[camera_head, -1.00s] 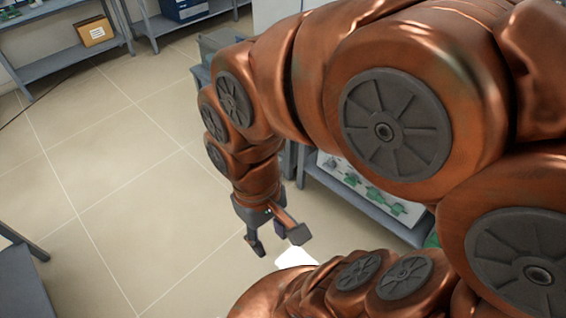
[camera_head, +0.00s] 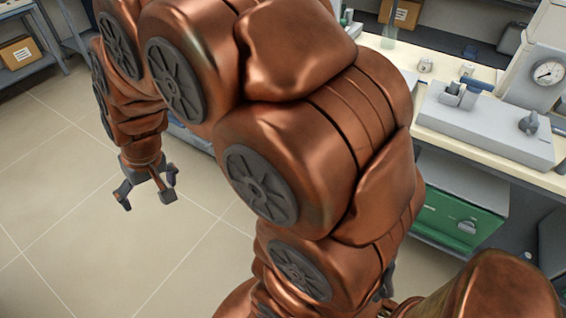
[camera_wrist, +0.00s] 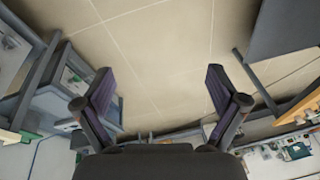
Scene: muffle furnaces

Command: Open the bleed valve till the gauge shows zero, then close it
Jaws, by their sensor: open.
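My gripper (camera_head: 145,196) hangs over the floor at the left, far from the gauge and knob. It is open and empty. In the wrist view its two fingers (camera_wrist: 160,92) are spread apart over bare floor.
The cream workbench (camera_head: 440,137) runs along the right, with a green box (camera_head: 462,212) below it. A shelf with a cardboard box (camera_head: 18,50) stands at the far left. Tiled floor around my gripper is free. My arm hides part of the bench.

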